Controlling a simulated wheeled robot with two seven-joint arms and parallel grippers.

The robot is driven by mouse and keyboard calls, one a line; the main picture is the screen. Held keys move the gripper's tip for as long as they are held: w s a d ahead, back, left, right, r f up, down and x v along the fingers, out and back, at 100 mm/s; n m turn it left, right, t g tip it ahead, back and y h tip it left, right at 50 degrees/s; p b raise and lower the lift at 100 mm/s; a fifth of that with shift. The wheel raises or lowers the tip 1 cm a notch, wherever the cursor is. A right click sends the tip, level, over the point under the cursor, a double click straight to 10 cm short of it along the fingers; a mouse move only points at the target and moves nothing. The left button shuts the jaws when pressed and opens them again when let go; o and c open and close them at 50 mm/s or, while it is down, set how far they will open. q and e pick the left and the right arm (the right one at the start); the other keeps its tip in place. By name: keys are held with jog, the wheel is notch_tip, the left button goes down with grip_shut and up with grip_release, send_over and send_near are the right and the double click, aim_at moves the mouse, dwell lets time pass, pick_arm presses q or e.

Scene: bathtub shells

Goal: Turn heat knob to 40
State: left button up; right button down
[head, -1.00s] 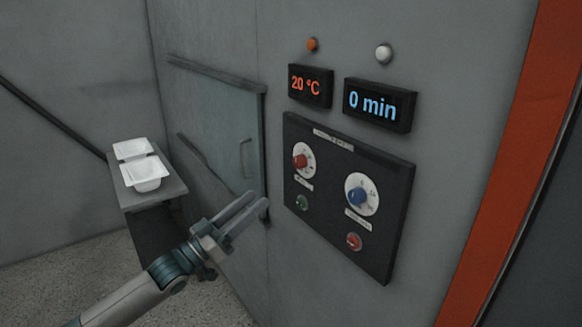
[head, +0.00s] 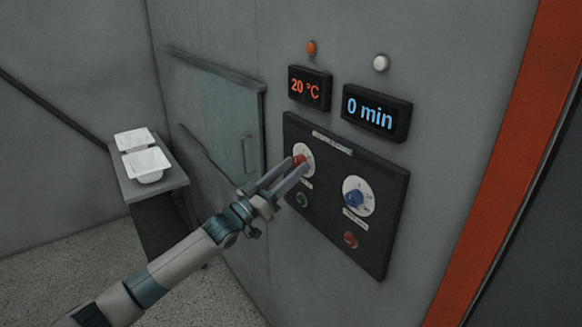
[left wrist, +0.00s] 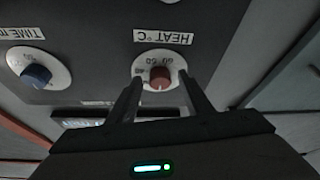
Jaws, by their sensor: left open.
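The heat knob (head: 299,160) is red on a white dial, at the upper left of the dark control panel (head: 325,215). In the left wrist view the red knob (left wrist: 160,76) lies between my two fingertips, under a "HEAT °C" label. My left gripper (head: 293,168) is open, with its fingers reaching to the dial, one on each side of the knob. I cannot tell whether they touch it. The orange temperature display (head: 309,88) reads 20 °C. My right gripper is not in view.
A blue time knob (head: 354,198) sits right of the heat knob; its display (head: 376,113) reads 0 min. A green button (head: 302,200) and a red button (head: 351,240) are below. A table (head: 168,186) with white trays (head: 147,165) stands at left.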

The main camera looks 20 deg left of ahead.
pick_arm(q)
jog(key=c, duration=1.1)
jog(key=shift+o, duration=0.2)
